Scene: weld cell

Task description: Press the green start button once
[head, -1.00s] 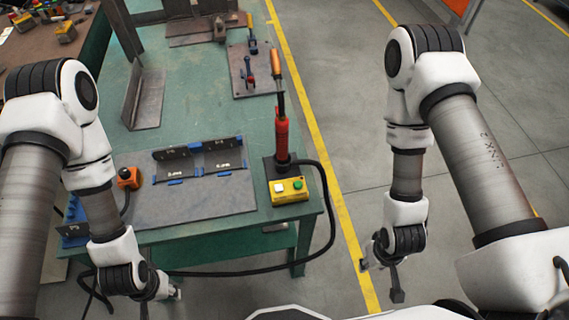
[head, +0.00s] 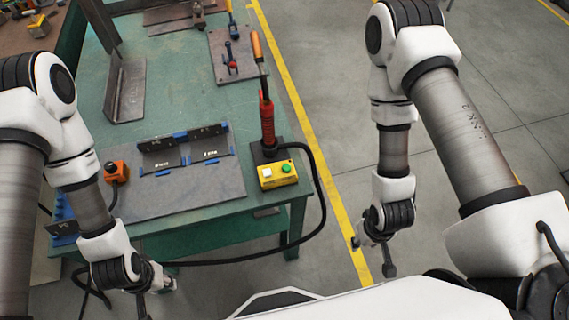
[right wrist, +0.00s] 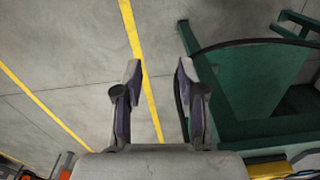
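The green button (head: 286,168) sits on top of a yellow button box (head: 277,178), right of a white button (head: 266,172). The box stands at the near right corner of the green table (head: 190,232). My left gripper (head: 158,296) is low at the table's near side, left of the box, its fingers apart and empty. My right gripper (head: 372,256) hangs over the floor, right of the table and away from the box. In the right wrist view it is open and empty (right wrist: 160,75). A yellow patch (right wrist: 268,170), possibly the box, shows at that view's bottom edge.
A red torch (head: 267,120) with a black cable stands just behind the box. The cable loops past the table's right edge. Floor right of the table is clear.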

